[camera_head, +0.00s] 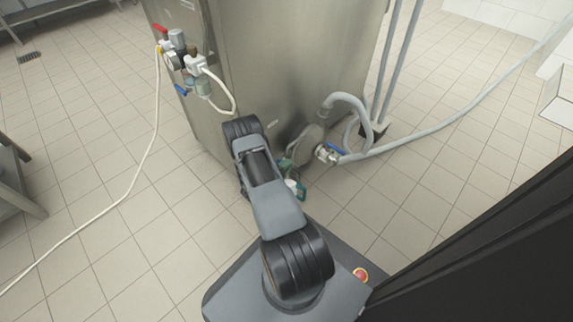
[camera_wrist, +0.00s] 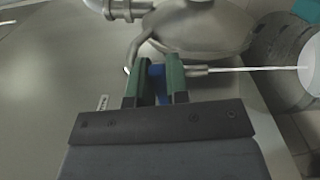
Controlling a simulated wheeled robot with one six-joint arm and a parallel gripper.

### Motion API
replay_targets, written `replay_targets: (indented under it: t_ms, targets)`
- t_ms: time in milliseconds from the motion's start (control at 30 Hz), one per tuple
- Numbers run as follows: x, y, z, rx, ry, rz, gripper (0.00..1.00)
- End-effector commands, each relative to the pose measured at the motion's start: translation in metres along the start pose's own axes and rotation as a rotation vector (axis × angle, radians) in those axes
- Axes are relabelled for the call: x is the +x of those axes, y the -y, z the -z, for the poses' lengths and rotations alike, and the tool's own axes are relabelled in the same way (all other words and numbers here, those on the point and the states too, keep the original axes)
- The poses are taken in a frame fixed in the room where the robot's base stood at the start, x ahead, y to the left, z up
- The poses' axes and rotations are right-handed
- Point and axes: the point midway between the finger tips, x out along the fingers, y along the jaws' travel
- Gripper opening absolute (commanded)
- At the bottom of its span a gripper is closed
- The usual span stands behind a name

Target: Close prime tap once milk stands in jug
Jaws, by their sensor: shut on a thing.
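In the wrist view my gripper (camera_wrist: 156,80) has its green fingers closed on the blue lever of the prime tap (camera_wrist: 157,71). A thin metal outlet (camera_wrist: 197,71) sticks out beside the fingers. A thin white stream of milk (camera_wrist: 255,69) runs from it to the jug (camera_wrist: 283,42) at the right edge, so the tap is passing milk. A white patch of milk (camera_wrist: 311,66) shows at the jug, partly cut off by the frame; its level is hard to judge. In the head view the jug (camera_head: 293,186) is small and white and teal, low beside my arm.
The steel tank (camera_head: 285,70) stands close in front of my arm. A valve with a blue handle and a grey hose (camera_head: 440,128) is to the right. Gauges and a red-handled valve (camera_head: 166,32) are on the left, with a white hose (camera_head: 120,198) across the open tiled floor.

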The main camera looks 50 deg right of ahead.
Motion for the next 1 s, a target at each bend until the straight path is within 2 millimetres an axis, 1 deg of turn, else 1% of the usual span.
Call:
replay_targets:
  t_ms: [300,867,900,1000]
  targets:
    - [-0.0019,0.0057,-0.0002,0.107,-0.003,0.002,0.0]
    - [-0.0021,0.0068,0.0,0.134,-0.003,0.003,0.0]
    - [-0.0022,0.0068,0.0,0.134,-0.003,0.003,0.18]
    - [-0.002,0.0066,0.0,0.134,-0.002,0.002,0.27]
